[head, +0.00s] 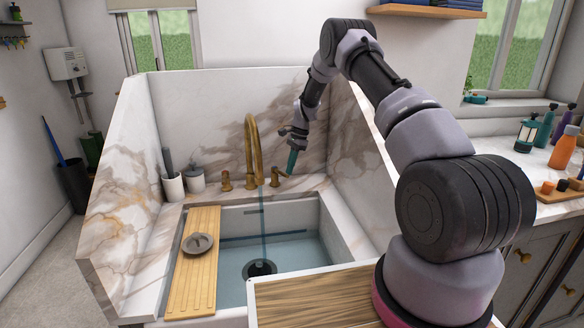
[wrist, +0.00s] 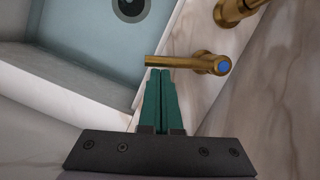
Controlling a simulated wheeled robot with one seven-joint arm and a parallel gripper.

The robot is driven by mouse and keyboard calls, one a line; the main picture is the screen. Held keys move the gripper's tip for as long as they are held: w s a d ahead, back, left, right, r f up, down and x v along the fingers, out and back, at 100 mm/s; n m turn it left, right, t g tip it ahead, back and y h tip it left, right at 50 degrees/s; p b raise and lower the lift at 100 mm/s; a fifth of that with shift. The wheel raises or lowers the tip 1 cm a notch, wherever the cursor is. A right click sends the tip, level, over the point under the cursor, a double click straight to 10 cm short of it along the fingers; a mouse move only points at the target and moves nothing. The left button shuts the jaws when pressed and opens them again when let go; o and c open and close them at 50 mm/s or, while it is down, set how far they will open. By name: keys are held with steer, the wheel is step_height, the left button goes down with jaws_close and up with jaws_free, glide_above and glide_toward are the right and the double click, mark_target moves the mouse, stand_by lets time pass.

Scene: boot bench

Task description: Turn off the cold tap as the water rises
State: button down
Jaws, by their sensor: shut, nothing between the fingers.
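The cold tap (head: 279,176) is a brass tap right of the arched spout (head: 250,140). In the wrist view the cold tap (wrist: 208,64) shows a blue dot on its end and a lever pointing left. My gripper (head: 291,171) has green fingers, shut and empty. In the wrist view its fingertips (wrist: 160,73) are right beside the lever; I cannot tell whether they touch it. A thin stream of water (head: 263,222) falls from the spout into the sink (head: 338,238), where pale blue water (head: 300,252) stands. Another brass tap (head: 226,181) is left of the spout.
A wooden board (head: 194,285) lies across the sink's left side with a grey round lid-like thing (head: 198,244) on it. A dark drain (head: 259,268) shows under the water. Cups (head: 174,187) stand at the back left. Marble walls (head: 365,165) enclose the back and sides.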

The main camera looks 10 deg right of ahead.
mark_target(284, 175)
steer(key=shift+s+a+m+t, duration=0.2)
steer(key=shift+s+a+m, duration=0.1)
steer(key=shift+a+m, duration=0.25)
steer(key=shift+s+a+m+t, duration=0.25)
steer(key=shift+a+m, duration=0.1)
steer(key=shift+m, duration=0.3)
steer(key=shift+s+a, duration=0.15)
steer(key=shift+a, duration=0.3)
